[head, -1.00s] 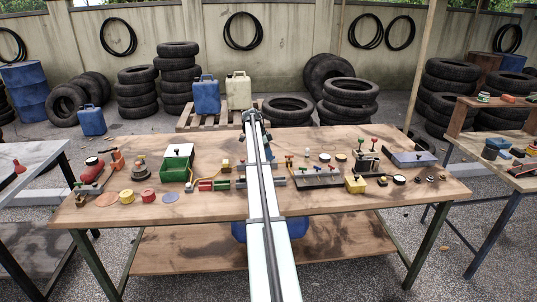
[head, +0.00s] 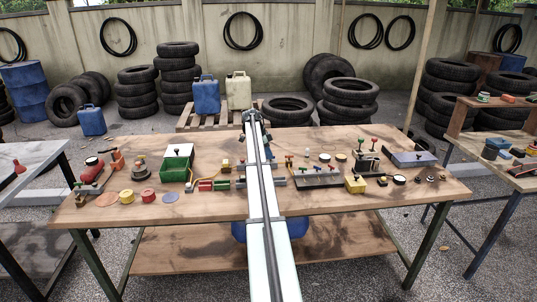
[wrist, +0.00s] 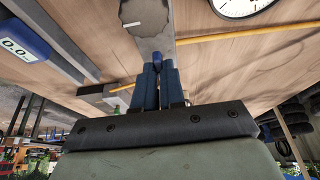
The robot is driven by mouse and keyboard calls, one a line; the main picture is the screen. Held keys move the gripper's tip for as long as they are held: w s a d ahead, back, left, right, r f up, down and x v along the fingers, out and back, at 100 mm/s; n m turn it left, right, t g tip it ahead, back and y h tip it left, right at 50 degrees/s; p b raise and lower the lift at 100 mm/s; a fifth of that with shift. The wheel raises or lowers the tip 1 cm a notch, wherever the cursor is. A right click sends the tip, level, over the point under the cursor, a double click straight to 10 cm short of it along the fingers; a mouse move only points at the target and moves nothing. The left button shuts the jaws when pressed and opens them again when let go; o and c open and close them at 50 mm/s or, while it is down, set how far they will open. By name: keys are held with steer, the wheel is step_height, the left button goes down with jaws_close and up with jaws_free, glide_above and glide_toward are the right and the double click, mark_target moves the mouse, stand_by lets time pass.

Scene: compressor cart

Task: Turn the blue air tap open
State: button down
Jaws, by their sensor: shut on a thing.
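My gripper (wrist: 158,68) shows in the wrist view with its two dark blue fingers close together at the end of a grey metal bar. They are shut on a small part between their tips, which looks like the handle of the blue air tap. The fingers hide most of it, so I cannot tell how far it is turned. A dark round knob with a white mark (wrist: 144,14) sits on the grey bar beyond the fingertips. In the head view my arm covers the middle of the bench and hides this spot.
A white dial gauge (wrist: 240,6), a blue meter reading 0.0 (wrist: 24,38) and a yellow hose (wrist: 225,34) lie close by. The wooden bench (head: 345,205) also carries a rack with several small taps (head: 316,178), a green box (head: 177,164) and a yellow block (head: 355,184).

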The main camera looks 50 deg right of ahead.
steer(key=shift+n, duration=0.4)
steer(key=n, duration=0.1)
steer(key=n+t, duration=0.1)
steer(key=shift+s+a+n+h, duration=0.15)
steer(key=shift+s+n+h, duration=0.1)
steer(key=shift+n+h, duration=0.15)
steer(key=n+t, duration=0.1)
steer(key=n, duration=0.3)
steer(key=shift+s+n+t+h, duration=0.15)
steer(key=shift+n+t+h, duration=0.15)
steer(key=shift+t, duration=0.1)
steer(key=n+t, duration=0.1)
steer(key=n, duration=0.3)
steer(key=shift+s+t, duration=0.2)
steer(key=shift+t, duration=0.2)
steer(key=n+t+y, duration=0.1)
steer(key=n, duration=0.3)
steer(key=shift+s, duration=0.1)
steer(key=shift+n, duration=0.5)
steer(key=c, duration=1.2)
jaws_free()
